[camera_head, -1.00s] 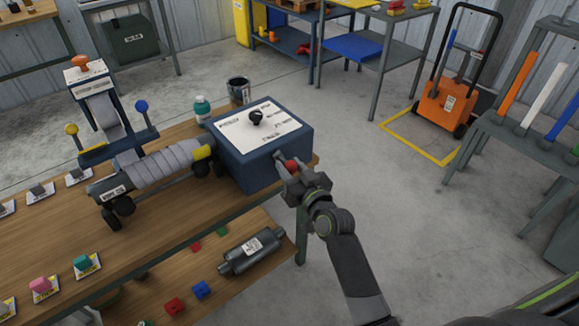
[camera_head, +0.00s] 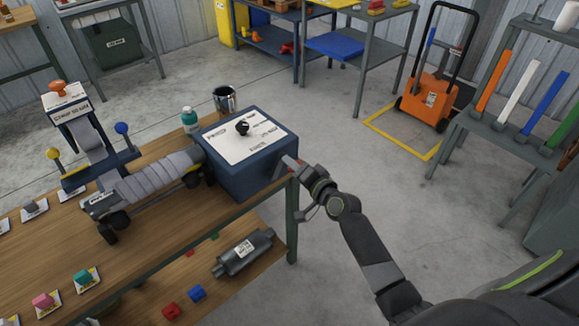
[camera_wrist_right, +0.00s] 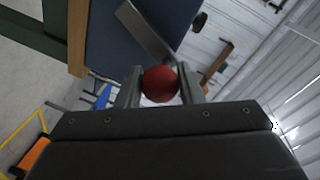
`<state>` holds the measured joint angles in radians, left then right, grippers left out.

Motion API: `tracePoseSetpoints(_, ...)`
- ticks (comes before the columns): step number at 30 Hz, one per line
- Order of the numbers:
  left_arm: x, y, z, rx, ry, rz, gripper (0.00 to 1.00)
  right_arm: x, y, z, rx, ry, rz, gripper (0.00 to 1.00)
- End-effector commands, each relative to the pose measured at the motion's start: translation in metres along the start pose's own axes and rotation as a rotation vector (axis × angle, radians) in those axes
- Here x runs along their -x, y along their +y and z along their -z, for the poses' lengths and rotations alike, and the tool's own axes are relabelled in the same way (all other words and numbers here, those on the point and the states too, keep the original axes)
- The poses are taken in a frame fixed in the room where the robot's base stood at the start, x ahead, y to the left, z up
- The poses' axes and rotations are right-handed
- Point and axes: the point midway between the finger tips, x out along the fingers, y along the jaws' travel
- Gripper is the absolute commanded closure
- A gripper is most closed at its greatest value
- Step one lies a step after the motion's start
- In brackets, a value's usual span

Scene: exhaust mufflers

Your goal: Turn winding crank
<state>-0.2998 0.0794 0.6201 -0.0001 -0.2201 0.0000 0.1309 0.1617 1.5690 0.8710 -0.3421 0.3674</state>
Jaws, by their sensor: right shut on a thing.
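The winding crank is a flat grey arm (camera_wrist_right: 148,35) with a round red knob (camera_wrist_right: 160,84), on the side of a dark blue box (camera_head: 248,172) that stands on the workbench. My right gripper (camera_wrist_right: 160,88) is shut on the red knob, one finger on each side of it. In the head view my right gripper (camera_head: 299,172) is at the box's right side and mostly hides the knob; the crank's grey arm (camera_head: 286,161) shows beside it. A grey wrapped roll (camera_head: 158,177) lies left of the box. My left gripper is not in view.
The box has a white labelled top with a black knob (camera_head: 242,127). A dark tin (camera_head: 225,99) and a teal bottle (camera_head: 190,121) stand behind it. A muffler (camera_head: 243,253) lies on the lower shelf. Open floor lies right of the bench.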

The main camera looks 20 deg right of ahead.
Motion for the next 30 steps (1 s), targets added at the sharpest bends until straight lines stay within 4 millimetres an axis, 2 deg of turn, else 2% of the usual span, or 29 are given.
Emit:
tracePoseSetpoints(18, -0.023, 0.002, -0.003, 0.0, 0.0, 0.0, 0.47, -0.007, 0.04, 0.011, -0.572, -0.094, -0.012, 1.0)
tracePoseSetpoints(30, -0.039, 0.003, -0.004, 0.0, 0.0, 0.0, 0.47, -0.009, 0.057, 0.009, -0.844, -0.139, -0.018, 1.0)
